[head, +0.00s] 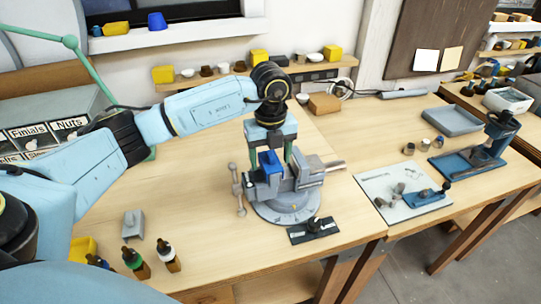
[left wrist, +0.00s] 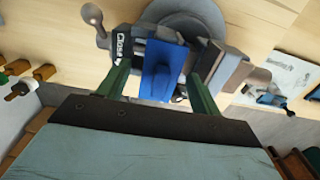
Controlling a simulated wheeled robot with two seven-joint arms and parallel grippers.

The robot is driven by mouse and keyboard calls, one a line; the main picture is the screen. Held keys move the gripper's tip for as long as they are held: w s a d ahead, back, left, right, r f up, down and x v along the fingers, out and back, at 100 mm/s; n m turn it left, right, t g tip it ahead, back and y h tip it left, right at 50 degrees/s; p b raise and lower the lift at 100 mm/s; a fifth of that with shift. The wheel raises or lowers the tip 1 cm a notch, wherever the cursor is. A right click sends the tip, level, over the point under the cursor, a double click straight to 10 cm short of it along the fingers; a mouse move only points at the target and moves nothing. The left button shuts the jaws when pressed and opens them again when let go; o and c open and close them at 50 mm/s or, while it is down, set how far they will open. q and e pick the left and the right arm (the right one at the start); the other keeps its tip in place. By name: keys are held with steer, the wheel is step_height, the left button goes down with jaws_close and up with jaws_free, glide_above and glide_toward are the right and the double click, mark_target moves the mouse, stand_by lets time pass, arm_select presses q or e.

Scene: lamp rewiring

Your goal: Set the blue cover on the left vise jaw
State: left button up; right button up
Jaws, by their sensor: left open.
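The blue cover (head: 271,161) sits at the top of the left jaw (head: 262,188) of the grey vise (head: 290,208). It also shows in the left wrist view (left wrist: 163,68). My left gripper (head: 269,160) points down over the vise from above. Its green fingers are open, one on each side of the cover, and gaps show between them and the cover in the left wrist view (left wrist: 160,82). The cover's underside is hidden, so I cannot tell how fully it seats on the jaw. My right gripper is not in view.
A grey bracket-like block (head: 133,224) and small dropper bottles (head: 167,256) stand at the table's front left. A dark plate with a knob (head: 314,231) lies before the vise. A white sheet with parts (head: 390,190) lies to the right.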

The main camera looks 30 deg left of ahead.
arm_select(q)
step_height(320, 180, up, 13)
steer(key=shift+r+b, duration=0.2)
steer(key=shift+b, duration=0.15)
stand_by(0.3)
step_height(320, 180, up, 9)
steer(key=p, duration=0.8)
stand_by(0.4)
